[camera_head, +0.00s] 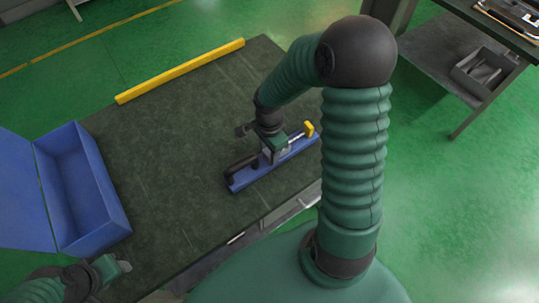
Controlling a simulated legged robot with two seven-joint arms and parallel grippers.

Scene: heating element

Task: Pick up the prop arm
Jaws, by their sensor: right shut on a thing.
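A blue bar-shaped fixture (243,182) lies on the dark table near its front edge. It has a black raised part on its left and a yellow block (309,129) at its right end. A thin pale rod (296,138), which looks like the prop arm, runs along it toward the yellow block. My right gripper (272,154) reaches down onto the middle of the fixture and is shut on the rod; its fingers hide the grasped part. My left gripper (117,266) is low at the left, away from the fixture; its finger gap is not clear.
An open blue box (107,190) stands on the table's left side. A long yellow bar (180,71) lies along the back edge. The middle of the table (170,140) is clear. A second table (440,60) with a grey tray (480,72) stands at the upper right.

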